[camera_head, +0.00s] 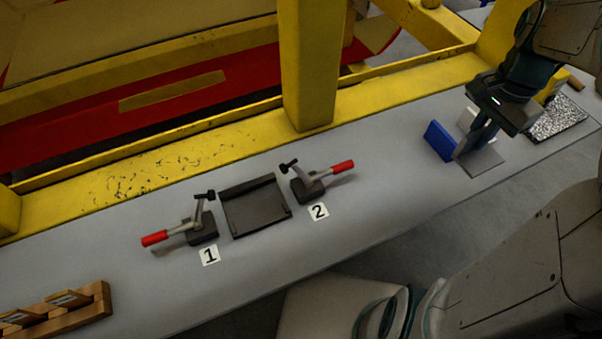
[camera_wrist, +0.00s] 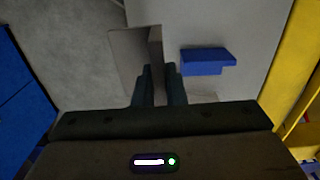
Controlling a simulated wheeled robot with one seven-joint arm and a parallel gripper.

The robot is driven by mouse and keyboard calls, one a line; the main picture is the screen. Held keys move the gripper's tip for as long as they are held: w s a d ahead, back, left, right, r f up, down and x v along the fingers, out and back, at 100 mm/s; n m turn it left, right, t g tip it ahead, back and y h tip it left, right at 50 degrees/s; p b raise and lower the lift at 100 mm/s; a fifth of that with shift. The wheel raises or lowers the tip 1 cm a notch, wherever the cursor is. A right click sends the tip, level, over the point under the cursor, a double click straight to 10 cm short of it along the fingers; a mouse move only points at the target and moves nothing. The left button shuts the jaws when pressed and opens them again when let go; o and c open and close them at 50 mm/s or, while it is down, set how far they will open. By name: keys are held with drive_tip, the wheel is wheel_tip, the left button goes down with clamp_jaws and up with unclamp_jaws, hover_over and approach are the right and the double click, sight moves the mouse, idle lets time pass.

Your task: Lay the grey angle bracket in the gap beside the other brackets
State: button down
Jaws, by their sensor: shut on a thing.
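My gripper (camera_head: 474,146) is at the right end of the grey bench, pointing down. It is shut on the upright flange of the grey angle bracket (camera_head: 484,163). In the wrist view the bracket's flat plate (camera_wrist: 130,58) spreads to the left of the fingers (camera_wrist: 158,80). The plate is at or very near the bench top; I cannot tell if it touches. A blue bracket (camera_head: 438,141) stands close beside it, and shows right of the fingers in the wrist view (camera_wrist: 207,59). A white piece (camera_head: 470,119) sits behind, partly hidden by my gripper.
A dark fixture plate (camera_head: 254,207) lies mid-bench between two red-handled clamps (camera_head: 203,228) (camera_head: 309,188), labelled 1 and 2. A wooden rack (camera_head: 62,309) is at bottom left. A speckled pad (camera_head: 556,118) lies at right. A yellow post (camera_head: 310,65) rises behind the bench.

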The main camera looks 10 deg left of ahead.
drive_tip(key=shift+w+r, duration=0.25)
drive_tip(key=shift+w, duration=0.05)
drive_tip(key=w+a+f, duration=0.1)
drive_tip(key=a+f, duration=0.1)
drive_tip(key=a, duration=0.1)
drive_tip(key=w+a+f+p, duration=0.1)
drive_tip(key=w+a+f, duration=0.1)
drive_tip(key=a, duration=0.2)
drive_tip(key=w+a+f, duration=0.1)
drive_tip(key=a+f, duration=0.1)
drive_tip(key=a, duration=0.1)
drive_tip(key=shift+w+a+f, duration=0.2)
drive_tip(key=shift+w+f, duration=0.15)
drive_tip(key=shift+f, duration=0.05)
drive_tip(key=shift+a+f, duration=0.1)
drive_tip(key=shift+f, duration=0.15)
drive_tip(key=shift+f+p, duration=0.35)
drive_tip(key=shift+f, duration=1.5)
drive_tip(key=shift+f, duration=0.2)
drive_tip(key=c, duration=1.5)
unclamp_jaws()
